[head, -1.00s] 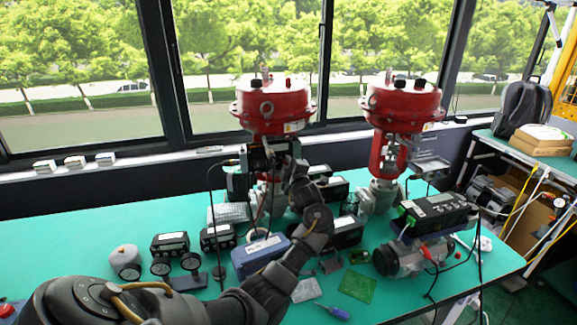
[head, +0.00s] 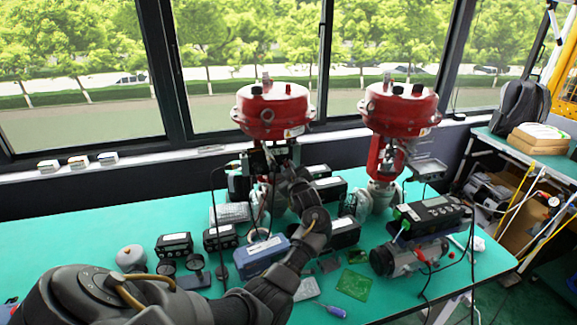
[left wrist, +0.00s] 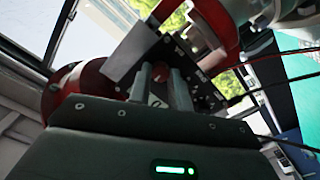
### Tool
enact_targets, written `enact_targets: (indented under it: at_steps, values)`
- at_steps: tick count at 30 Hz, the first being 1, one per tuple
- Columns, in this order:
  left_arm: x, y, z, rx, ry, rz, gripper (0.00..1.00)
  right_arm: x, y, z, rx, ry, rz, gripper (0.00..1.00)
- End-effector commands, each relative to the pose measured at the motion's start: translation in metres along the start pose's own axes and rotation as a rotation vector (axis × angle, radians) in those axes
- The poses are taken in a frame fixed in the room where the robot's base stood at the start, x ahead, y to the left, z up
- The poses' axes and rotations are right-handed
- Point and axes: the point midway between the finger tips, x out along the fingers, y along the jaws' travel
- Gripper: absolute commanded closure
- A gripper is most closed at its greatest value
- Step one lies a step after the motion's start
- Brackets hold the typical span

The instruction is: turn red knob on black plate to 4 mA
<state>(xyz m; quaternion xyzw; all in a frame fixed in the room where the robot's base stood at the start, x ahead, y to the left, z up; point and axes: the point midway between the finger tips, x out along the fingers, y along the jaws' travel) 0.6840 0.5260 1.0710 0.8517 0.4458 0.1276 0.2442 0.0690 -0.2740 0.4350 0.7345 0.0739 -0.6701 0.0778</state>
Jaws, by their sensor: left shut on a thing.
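The red knob (left wrist: 160,73) shows in the left wrist view between the two fingers of my left gripper (left wrist: 162,88). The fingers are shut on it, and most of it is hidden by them. The black plate (left wrist: 204,92) with small screws and pale markings lies behind the fingers. I cannot read the 4 mA mark. In the head view my left gripper (head: 284,166) is at the front of the left red valve actuator (head: 272,110), and my wrist hides the knob. My right gripper is in neither view.
A second red actuator (head: 398,108) stands to the right. Black and blue instrument boxes (head: 262,257) crowd the green bench (head: 70,245) around my forearm. A cable (head: 213,205) hangs left of the valve. The bench's left part is clear.

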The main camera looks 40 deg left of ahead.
Motion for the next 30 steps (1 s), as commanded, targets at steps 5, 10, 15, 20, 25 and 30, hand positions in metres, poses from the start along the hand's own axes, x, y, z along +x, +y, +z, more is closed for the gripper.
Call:
enact_targets:
  at_steps: [5, 10, 15, 20, 25, 30]
  values:
    - [-0.0002, 0.0003, -0.0004, 0.059, 0.0, 0.0, 1.0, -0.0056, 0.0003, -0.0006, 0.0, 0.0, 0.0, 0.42]
    - [-0.0002, 0.0, 0.0003, 0.085, 0.0, 0.0, 1.0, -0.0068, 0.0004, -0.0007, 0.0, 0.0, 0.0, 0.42]
    - [-0.0002, -0.0003, 0.0006, 0.09, 0.0, 0.0, 1.0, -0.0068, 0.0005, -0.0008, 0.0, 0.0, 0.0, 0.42]
    - [-0.0002, -0.0003, 0.0006, 0.09, 0.0, 0.0, 1.0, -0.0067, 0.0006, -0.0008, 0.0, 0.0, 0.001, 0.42]
    - [-0.0002, -0.0003, 0.0006, 0.089, 0.0, 0.0, 0.67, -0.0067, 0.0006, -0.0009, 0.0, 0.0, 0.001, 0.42]
    - [-0.0001, -0.0001, 0.0003, 0.089, 0.0, 0.0, 0.58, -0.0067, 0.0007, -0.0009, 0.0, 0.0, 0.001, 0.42]
